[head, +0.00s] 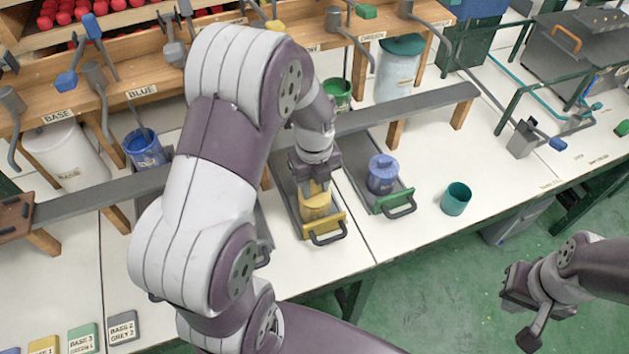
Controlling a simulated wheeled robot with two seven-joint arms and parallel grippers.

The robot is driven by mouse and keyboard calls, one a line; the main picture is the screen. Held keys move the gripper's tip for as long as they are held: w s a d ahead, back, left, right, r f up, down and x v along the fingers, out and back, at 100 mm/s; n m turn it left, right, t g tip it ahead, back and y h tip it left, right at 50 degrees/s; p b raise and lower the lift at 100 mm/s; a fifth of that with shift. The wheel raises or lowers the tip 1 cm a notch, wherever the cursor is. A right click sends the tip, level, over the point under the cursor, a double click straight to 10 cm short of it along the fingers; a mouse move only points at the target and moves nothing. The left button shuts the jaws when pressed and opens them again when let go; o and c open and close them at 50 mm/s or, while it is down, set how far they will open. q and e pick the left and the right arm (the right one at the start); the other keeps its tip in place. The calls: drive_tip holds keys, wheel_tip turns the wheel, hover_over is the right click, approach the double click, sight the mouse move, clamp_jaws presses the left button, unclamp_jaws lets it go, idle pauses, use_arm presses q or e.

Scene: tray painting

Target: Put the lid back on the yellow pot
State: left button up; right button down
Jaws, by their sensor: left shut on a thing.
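The yellow pot (316,208) stands on a grey tray with a yellow front edge and a dark handle (327,238). My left gripper (316,181) points down right above the pot, shut on the yellow lid, which is mostly hidden by the fingers. The lid is at the pot's top; I cannot tell whether it touches the rim. My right gripper (516,308) is at the lower right, over the green floor and away from the table; its fingers are not clear enough to show whether it is open.
A blue lidded pot (382,174) on a green-edged tray (399,204) stands just right of the yellow pot. A teal cup (456,198) is further right. A raised grey rail (410,108) runs behind the trays. Blue (144,148) and green (337,95) paint cans stand behind.

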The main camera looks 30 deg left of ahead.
idle(0.8)
use_arm(q)
drive_tip(key=shift+f, duration=0.1)
drive_tip(key=o, duration=1.6)
wheel_tip(320, 180, up, 7)
drive_tip(key=p, duration=0.7)
